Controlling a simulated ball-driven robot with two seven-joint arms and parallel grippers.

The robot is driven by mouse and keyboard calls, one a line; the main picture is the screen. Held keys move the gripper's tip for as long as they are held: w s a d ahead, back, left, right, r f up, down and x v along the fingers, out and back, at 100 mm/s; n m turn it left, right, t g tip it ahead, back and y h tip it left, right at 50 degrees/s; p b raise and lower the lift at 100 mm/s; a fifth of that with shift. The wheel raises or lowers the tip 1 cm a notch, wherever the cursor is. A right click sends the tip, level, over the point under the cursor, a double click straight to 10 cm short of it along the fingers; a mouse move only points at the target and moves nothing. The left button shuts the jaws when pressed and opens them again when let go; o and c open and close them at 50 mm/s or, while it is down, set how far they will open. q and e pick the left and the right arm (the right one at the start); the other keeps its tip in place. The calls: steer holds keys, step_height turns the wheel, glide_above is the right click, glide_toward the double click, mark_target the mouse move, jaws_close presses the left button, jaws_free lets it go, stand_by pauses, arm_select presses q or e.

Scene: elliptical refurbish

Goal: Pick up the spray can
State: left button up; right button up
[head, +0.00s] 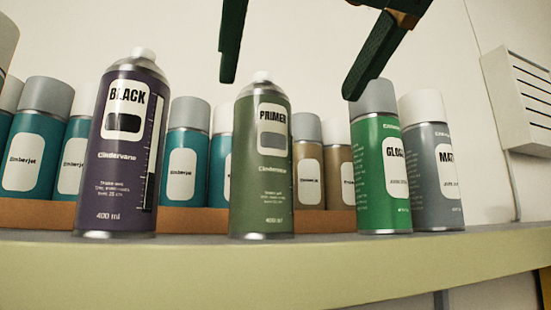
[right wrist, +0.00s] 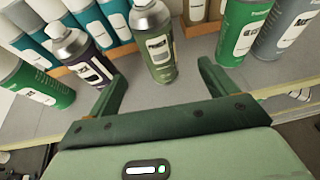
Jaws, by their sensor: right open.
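Several spray cans stand upright on a shelf (head: 330,262). The olive-green PRIMER can (head: 260,190) is in the middle of the head view, with a rounded light nozzle top. In the right wrist view the PRIMER can (right wrist: 152,45) stands just beyond and between my fingertips. A purple BLACK can (head: 122,190) is left of it. A green GLOSS can (head: 378,215) and a grey MATT can (head: 440,205) stand right of it, both with caps. My right gripper (head: 290,88) is open and empty, its dark green fingers spread above the cans in the head view. My left gripper is out of view.
Behind the front cans, an orange-brown tray (head: 325,222) holds several teal and tan cans. A white vented box (head: 518,98) is on the wall at right. Some shelf surface between the PRIMER and GLOSS cans is free.

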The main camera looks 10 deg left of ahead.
mark_target(274, 130)
steer(key=p+x, duration=0.1)
steer(key=x, duration=0.6)
steer(key=shift+w+a, duration=0.15)
steer(key=shift+w, duration=0.05)
steer(key=p+x, duration=0.1)
steer(key=x, duration=0.1)
steer(key=p+x, duration=0.2)
steer(key=shift+a+f, duration=0.25)
steer(key=shift+f, duration=0.1)
steer(key=shift+w+a+f, duration=0.15)
steer(key=shift+w+f, duration=0.05)
steer(key=shift+w, duration=0.1)
steer(key=shift+s+r, duration=0.1)
steer(key=shift+s, duration=0.25)
steer(key=c, duration=1.1)
steer(key=shift+c, duration=0.4)
steer(key=shift+w, duration=0.2)
